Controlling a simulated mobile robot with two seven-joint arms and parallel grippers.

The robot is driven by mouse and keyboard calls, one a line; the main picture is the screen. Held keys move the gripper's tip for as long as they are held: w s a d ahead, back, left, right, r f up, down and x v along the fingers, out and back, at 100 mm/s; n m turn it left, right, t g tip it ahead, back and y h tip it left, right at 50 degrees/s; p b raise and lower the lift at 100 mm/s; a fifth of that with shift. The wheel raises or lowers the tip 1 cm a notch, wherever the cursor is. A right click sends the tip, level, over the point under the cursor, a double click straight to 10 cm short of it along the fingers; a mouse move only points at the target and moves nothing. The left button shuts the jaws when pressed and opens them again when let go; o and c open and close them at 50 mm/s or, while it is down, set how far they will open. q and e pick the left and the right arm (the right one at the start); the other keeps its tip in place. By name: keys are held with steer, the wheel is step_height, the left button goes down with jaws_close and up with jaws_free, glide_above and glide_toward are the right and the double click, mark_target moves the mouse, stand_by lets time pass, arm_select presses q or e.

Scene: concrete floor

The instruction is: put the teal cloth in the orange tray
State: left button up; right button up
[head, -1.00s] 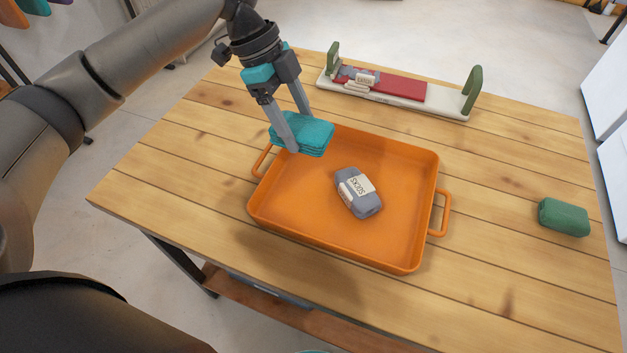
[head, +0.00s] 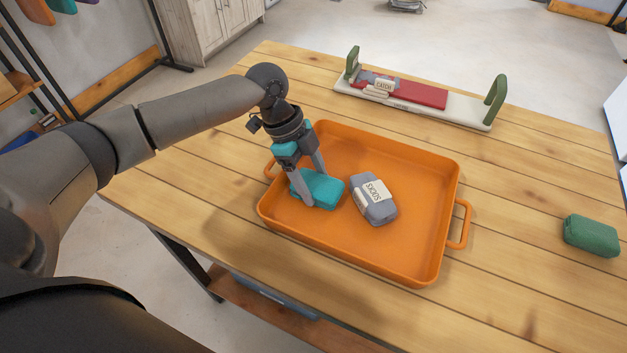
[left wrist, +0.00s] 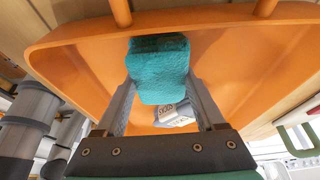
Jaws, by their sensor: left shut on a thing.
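The orange tray (head: 410,245) sits on the wooden table, with a handle at each end. The folded teal cloth (head: 325,188) is inside the tray's walls, in its left part. My left gripper (head: 318,190) is shut on the cloth, with a finger on either side. In the left wrist view the cloth (left wrist: 158,68) shows between the two fingers, over the tray floor (left wrist: 90,60). I cannot tell for sure whether the cloth touches the floor. My right gripper is not in view.
A grey sock bundle (head: 375,203) with a paper label lies in the tray, just right of the cloth. A green folded bundle (head: 591,236) lies at the table's right. A white rack (head: 460,115) with green ends and red contents stands at the back.

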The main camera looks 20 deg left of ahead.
arm_select(q)
steer(key=o, duration=1.3)
steer(key=p+v, duration=0.2)
steer(key=v, duration=1)
